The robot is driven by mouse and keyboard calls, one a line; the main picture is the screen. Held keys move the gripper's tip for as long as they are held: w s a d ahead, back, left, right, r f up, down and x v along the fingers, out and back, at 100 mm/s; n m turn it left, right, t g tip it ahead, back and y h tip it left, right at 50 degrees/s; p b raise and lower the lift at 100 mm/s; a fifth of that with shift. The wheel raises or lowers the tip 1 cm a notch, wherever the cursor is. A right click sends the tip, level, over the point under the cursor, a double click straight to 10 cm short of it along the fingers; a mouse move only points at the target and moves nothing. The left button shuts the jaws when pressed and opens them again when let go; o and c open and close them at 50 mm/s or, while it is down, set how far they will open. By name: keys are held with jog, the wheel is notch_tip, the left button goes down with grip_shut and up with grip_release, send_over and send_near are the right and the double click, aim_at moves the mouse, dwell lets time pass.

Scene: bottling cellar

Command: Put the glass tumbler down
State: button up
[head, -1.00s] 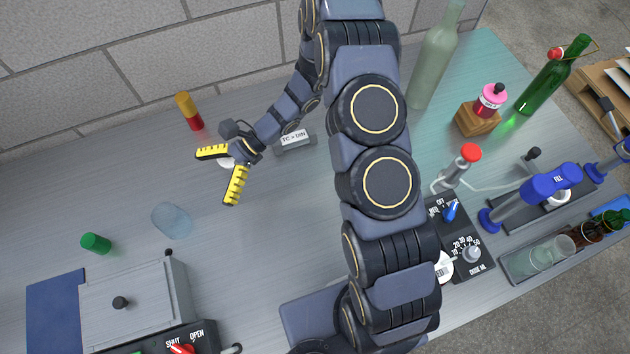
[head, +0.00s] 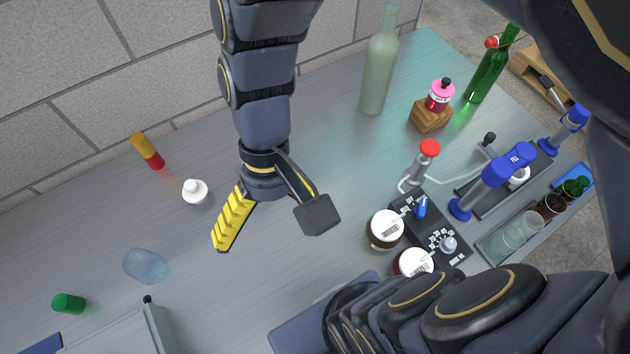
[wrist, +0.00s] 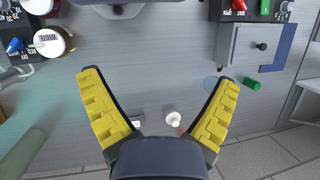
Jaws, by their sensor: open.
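The glass tumbler (head: 145,266) is pale blue and see-through. It stands or lies on the grey bench at the left of the head view; which of the two I cannot tell. My gripper (head: 268,232) is open and empty, above the bench to the right of the tumbler and clear of it. In the wrist view my gripper (wrist: 158,75) shows both yellow fingers spread, with bare bench between the tips. A faint bluish tumbler shape (wrist: 209,82) shows beside the right finger there, partly hidden by it.
A green cylinder (head: 68,303) and grey box (head: 125,332) are close to the tumbler. Two labelled jars (head: 386,230) and a control box (head: 432,230) are at right. Bench below the gripper is clear.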

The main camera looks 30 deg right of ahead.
jog(key=d, duration=0.1)
jog(key=s+d+r+t+h, duration=0.1)
jog(key=d, duration=0.1)
jog(key=s+d+r+n+t+h, duration=0.1)
jog(key=shift+s+d+r, duration=0.1)
jog(key=shift+s+d, duration=0.15)
jog(key=shift+d, duration=0.15)
dwell(0.9)
